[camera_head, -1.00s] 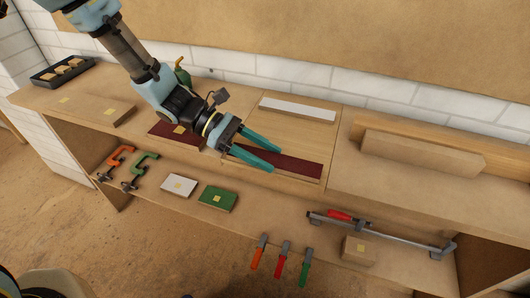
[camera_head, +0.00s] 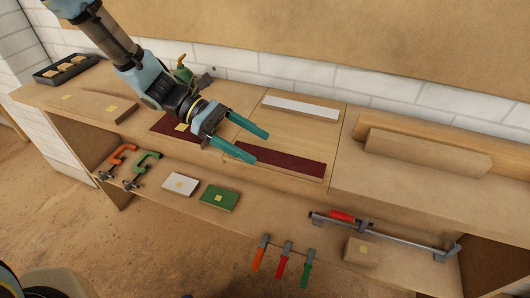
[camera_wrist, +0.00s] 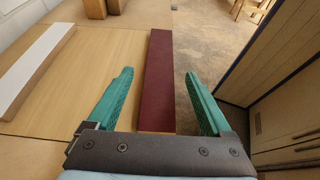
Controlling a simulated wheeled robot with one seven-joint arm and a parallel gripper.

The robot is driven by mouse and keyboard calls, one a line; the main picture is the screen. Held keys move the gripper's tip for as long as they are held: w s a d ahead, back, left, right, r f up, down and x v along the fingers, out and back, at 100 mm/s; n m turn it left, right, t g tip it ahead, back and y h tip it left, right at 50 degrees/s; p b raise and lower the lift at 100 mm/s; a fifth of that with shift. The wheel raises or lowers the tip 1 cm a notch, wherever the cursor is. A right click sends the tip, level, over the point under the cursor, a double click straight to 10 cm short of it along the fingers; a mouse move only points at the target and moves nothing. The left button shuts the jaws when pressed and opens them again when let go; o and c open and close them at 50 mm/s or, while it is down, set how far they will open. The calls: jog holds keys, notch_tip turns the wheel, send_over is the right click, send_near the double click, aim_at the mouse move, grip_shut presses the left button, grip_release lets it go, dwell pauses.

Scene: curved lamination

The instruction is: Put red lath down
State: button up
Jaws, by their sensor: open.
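The red lath (camera_head: 282,161) is a long dark red strip lying flat on the light wooden board of the bench, near its front edge. In the wrist view the lath (camera_wrist: 158,80) runs lengthwise away from me, between and beyond the finger lines, and touches neither finger. My gripper (camera_head: 262,147) is open and empty, with its teal fingers at the left end of the lath in the head view. Its spread fingers also show in the wrist view (camera_wrist: 158,76).
A white lath (camera_head: 299,107) lies behind on the same board. A dark red panel (camera_head: 172,127) lies left, partly under my arm. A wooden form (camera_head: 424,153) stands right. Clamps (camera_head: 145,167), white and green blocks (camera_head: 219,197) and a long bar clamp (camera_head: 385,231) occupy the lower shelf.

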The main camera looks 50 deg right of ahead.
jog(key=b+v, duration=0.1)
jog(key=v, duration=0.6)
jog(key=shift+w+a+r, duration=0.1)
jog(key=shift+w+a, duration=0.05)
jog(key=shift+w, duration=0.2)
jog(key=w+a+f+m+t+y, duration=0.1)
jog(key=w+a+t, duration=0.4)
jog(key=a, duration=0.4)
jog(key=w+a+m+t+y, duration=0.1)
jog(key=w+a+t, duration=0.1)
jog(key=w+a, duration=0.55)
jog(key=w+a+r+m+t+y, duration=0.1)
jog(key=a+t, duration=0.2)
jog(key=a, duration=0.7)
jog(key=w+a+r+m+t+y, duration=0.1)
jog(key=a+t, duration=0.3)
jog(key=a, duration=0.7)
jog(key=shift+w+a+r+m, duration=0.4)
jog(key=shift+w+r, duration=0.1)
jog(key=shift+w, duration=0.35)
jog(key=shift+c, duration=0.2)
